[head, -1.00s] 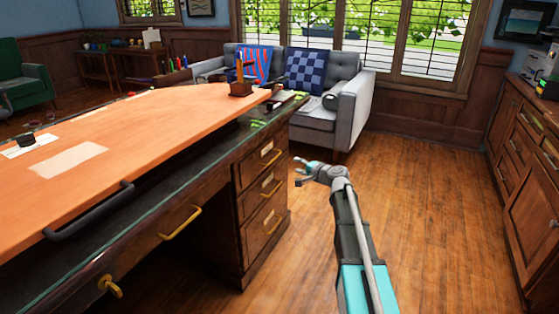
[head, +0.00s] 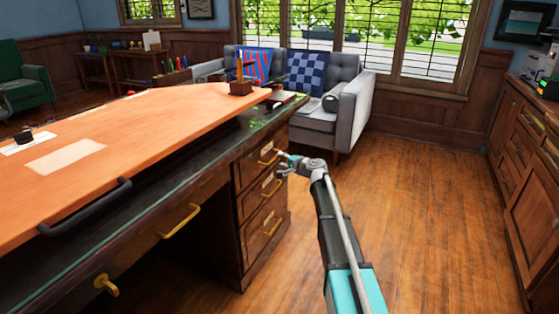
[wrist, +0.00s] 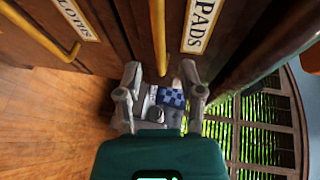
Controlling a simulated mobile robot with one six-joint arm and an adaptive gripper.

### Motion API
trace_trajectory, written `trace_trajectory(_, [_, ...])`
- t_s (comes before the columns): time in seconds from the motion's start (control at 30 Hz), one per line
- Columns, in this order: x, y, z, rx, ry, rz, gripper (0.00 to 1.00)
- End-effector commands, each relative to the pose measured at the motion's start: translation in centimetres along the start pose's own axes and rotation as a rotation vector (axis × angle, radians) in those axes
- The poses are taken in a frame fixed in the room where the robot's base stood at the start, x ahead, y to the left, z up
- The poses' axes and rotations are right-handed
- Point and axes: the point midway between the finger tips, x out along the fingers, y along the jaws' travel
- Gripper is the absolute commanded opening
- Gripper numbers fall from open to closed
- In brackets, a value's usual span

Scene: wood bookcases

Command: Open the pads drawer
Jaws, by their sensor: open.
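The pads drawer (head: 248,166) is the top drawer in the right pedestal of the wooden desk and looks shut. In the wrist view its white PADS label (wrist: 201,25) shows at the upper right, with its brass bar handle (wrist: 158,38) to the left of it. In the head view the handle (head: 267,160) is just left of my gripper (head: 284,159). In the wrist view my gripper (wrist: 162,78) is open, its two fingers on either side of the line of the handle's near end. Whether they touch the handle cannot be told.
A drawer labelled CLOTHS (wrist: 78,18), with its own brass handle (wrist: 45,38), lies beside the pads drawer. The desk top (head: 140,125) overhangs the left. A grey sofa (head: 350,105) stands behind. The wooden floor (head: 420,210) right of the desk is clear.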

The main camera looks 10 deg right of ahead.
Motion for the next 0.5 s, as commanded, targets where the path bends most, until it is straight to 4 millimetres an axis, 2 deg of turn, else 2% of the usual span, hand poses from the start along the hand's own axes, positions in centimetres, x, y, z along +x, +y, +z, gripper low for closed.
trace_trajectory(0.03, [1.1, 0.1, -0.2, 0.000, -0.001, 0.000, 0.50])
trace_trajectory(0.2, [3.1, 0.1, -0.1, 0.000, 0.000, 0.000, 0.50])
trace_trajectory(0.5, [4.5, 0.0, -0.1, 0.000, 0.001, 0.001, 0.50])
